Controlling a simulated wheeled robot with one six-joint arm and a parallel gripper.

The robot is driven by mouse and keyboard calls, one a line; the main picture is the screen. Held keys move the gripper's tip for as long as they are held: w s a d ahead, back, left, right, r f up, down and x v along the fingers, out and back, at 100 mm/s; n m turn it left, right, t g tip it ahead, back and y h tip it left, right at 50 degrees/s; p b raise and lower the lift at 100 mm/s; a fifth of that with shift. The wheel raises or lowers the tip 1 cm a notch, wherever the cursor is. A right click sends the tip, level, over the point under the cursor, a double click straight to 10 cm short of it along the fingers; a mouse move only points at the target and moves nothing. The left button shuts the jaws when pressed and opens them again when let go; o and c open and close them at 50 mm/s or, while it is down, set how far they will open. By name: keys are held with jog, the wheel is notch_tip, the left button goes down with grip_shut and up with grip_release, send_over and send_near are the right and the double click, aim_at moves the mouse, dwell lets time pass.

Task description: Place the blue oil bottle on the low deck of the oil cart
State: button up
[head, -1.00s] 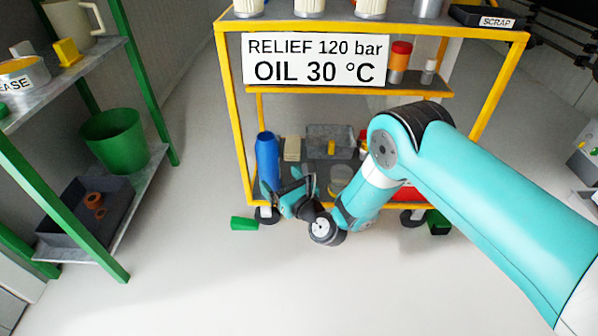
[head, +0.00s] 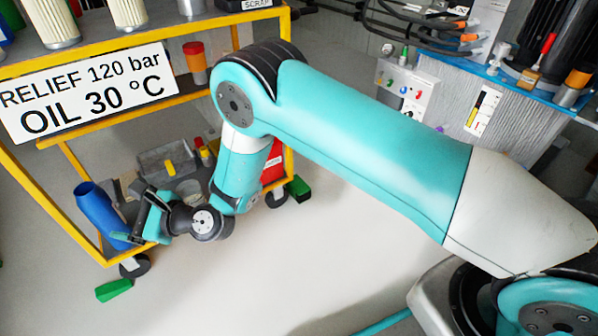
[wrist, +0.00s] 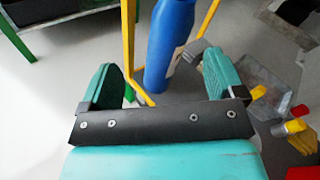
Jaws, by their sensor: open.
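The blue oil bottle (head: 97,208) stands on the low deck (head: 184,238) of the yellow-framed oil cart, at its left front corner near the post. My gripper (head: 137,213) is open just right of the bottle at low-deck height.
A grey bin (head: 165,158) with a yellow item and a red item (head: 272,162) share the low deck. A yellow cart post (wrist: 130,40) rises beside the bottle. A green wedge (head: 114,290) lies by the front wheel.

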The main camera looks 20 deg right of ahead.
jog(key=s+d+r+n+g+h, duration=0.2)
jog(key=s+d+r+n+g, duration=0.15)
jog(key=d+r+n, duration=0.4)
jog(key=s+d+r+n+g+h, duration=0.25)
jog(key=s+d+r+n, duration=0.2)
jog(key=r+n, duration=0.6)
jog(key=s+d+r+n+g+h, duration=0.2)
jog(key=s+d+n+h, duration=0.4)
jog(key=s+d, duration=1)
jog(key=d+r+n, duration=0.1)
jog(key=d+n, duration=0.2)
jog(key=shift+s+g, duration=0.3)
jog(key=shift+g, duration=0.1)
jog(key=shift+r, duration=0.1)
